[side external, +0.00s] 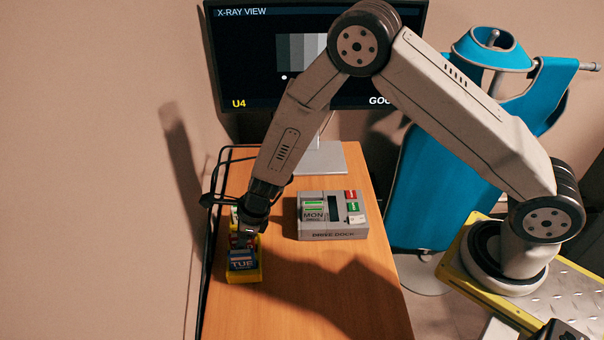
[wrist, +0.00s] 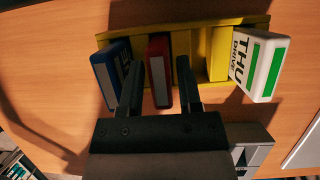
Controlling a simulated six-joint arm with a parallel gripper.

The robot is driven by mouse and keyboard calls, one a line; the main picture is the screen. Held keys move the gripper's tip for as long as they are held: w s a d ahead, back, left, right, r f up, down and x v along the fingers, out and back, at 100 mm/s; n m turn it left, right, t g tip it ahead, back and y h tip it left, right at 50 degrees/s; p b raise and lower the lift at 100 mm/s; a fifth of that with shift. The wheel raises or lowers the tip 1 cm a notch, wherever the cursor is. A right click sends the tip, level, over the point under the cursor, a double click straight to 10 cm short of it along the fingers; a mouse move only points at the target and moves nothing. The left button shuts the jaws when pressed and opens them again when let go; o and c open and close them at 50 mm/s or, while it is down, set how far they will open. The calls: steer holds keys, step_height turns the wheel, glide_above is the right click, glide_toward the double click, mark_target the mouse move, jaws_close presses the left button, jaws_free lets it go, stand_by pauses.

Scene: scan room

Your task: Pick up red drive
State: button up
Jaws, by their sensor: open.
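A yellow rack (side external: 243,276) stands at the left of the wooden table and holds upright drives. The wrist view shows the red drive (wrist: 159,70) in the yellow rack (wrist: 215,28), between the blue drive and an empty slot. My gripper (wrist: 158,66) is open, with one finger on each side of the red drive. The left finger lies between the blue and red drives. In the side view my gripper (side external: 246,234) is down at the rack and largely hides the red drive.
A blue drive (wrist: 112,75) stands close left of the red one; a white and green THU drive (wrist: 257,66) is at the rack's right end. The grey drive dock (side external: 333,230) sits to the right of the rack. A monitor (side external: 230,75) stands behind. The table front is clear.

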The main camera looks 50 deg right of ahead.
steer(key=shift+x, duration=0.9)
jaws_close()
